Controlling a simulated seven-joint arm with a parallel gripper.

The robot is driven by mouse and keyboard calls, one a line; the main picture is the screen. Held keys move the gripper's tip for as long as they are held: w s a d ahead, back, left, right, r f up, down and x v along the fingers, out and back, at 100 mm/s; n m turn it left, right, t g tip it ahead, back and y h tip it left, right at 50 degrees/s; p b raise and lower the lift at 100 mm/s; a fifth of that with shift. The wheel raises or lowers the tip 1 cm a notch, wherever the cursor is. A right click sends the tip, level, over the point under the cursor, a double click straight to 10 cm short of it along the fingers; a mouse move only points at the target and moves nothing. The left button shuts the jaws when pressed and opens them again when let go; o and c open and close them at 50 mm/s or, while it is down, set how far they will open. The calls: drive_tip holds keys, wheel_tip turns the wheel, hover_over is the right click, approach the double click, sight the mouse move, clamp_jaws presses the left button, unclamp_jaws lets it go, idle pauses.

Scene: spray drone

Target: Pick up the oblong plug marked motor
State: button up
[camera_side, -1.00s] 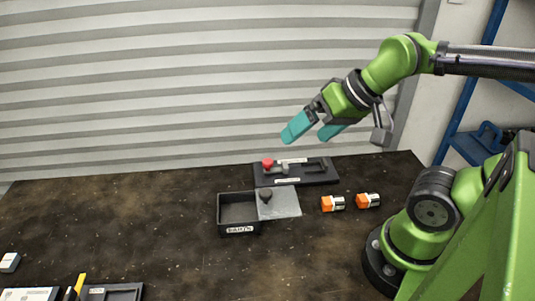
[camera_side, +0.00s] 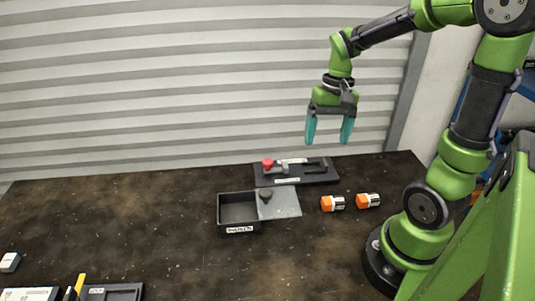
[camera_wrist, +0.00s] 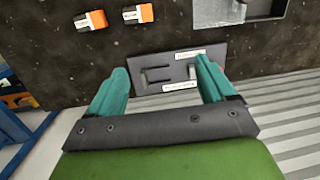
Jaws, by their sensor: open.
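Two short plugs with orange ends and pale and dark bodies lie on the dark table, the left one (camera_side: 332,203) and the right one (camera_side: 368,200) in the side view. They also show at the top left of the wrist view, one at the edge (camera_wrist: 90,20) and one nearer the middle (camera_wrist: 138,14). Any markings on them are too small to read, so I cannot tell which says motor. My gripper (camera_side: 329,138) points down, open and empty, high above the table's back edge. In the wrist view its teal fingers (camera_wrist: 161,74) stand wide apart.
A dark board (camera_side: 315,177) with slots and a red knob (camera_side: 267,163) lies behind the plugs. An open box (camera_side: 238,212) with a grey lid (camera_side: 284,205) is to their left. A dark tray (camera_side: 112,292) is front left.

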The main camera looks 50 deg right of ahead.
drive_tip(key=d+f+m+g+y, duration=0.1)
drive_tip(key=d+f+g, duration=0.1)
drive_tip(key=d+g, duration=0.1)
hover_over(334, 199)
drive_tip(key=w+d, duration=0.1)
drive_tip(key=d, duration=0.1)
drive_tip(key=shift+y, duration=0.4)
wheel_tip(334, 199, down, 8)
drive_tip(key=shift+w+f, duration=0.1)
drive_tip(key=shift+w, duration=0.05)
drive_tip(key=shift+x, duration=3.1)
drive_tip(key=shift+w+f, duration=0.1)
drive_tip(key=shift+w, duration=0.1)
drive_tip(key=c, duration=1.1)
